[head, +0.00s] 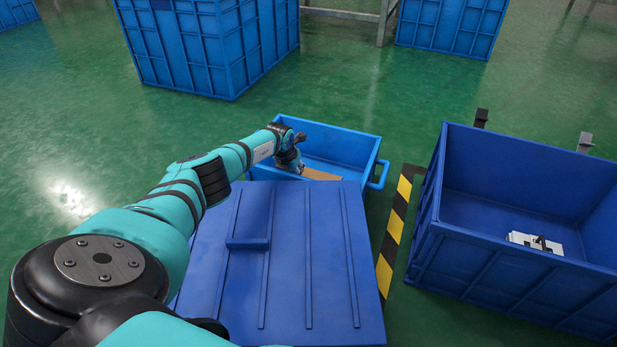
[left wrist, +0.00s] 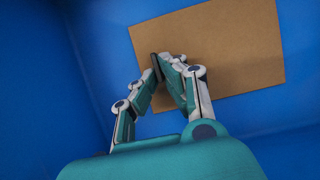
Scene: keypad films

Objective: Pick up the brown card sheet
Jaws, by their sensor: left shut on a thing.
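The brown card sheet (left wrist: 235,50) lies flat-looking against the blue inside of a bin in the left wrist view. In the head view a strip of the sheet (head: 322,174) shows inside the open blue bin (head: 345,142), partly hidden by the bin's near edge and my arm. My left gripper (left wrist: 168,62) reaches over the sheet's left part, its fingertips close together and shut on the sheet. In the head view my left gripper (head: 298,168) is down inside the bin. Whether the sheet is lifted off the floor of the bin cannot be told. My right gripper is not in view.
A blue ribbed lid (head: 285,275) with a handle covers the area in front of the open bin. A larger blue crate (head: 450,215) on the right holds a white object (head: 535,243). A yellow and black striped floor marking (head: 392,237) runs between them. Big blue crates (head: 205,45) stand behind.

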